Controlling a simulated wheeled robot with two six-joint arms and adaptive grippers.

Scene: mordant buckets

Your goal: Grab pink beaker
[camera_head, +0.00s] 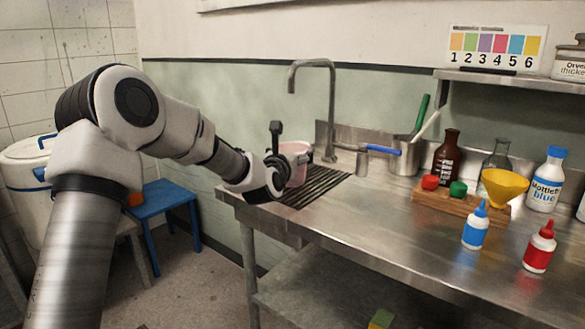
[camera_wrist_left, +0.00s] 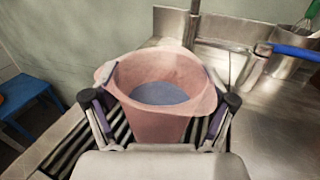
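The pink beaker (camera_wrist_left: 155,112) stands upright on the dark slotted drain grate (camera_head: 318,186) at the left end of the steel counter. Its open top shows a blue-grey surface inside. In the head view the beaker (camera_head: 299,152) is partly hidden behind my left gripper (camera_head: 281,160). In the left wrist view the fingers of my left gripper (camera_wrist_left: 160,112) are spread, one on each side of the beaker. Narrow gaps seem to show between the pads and its walls; contact is hard to tell. My right gripper is not in view.
A tall faucet (camera_head: 330,110) rises just behind the beaker. A metal pot (camera_head: 404,158) with utensils, a wooden rack (camera_head: 455,203) and several bottles stand to the right. A blue stool (camera_head: 160,197) is left of the counter. The counter's front middle is clear.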

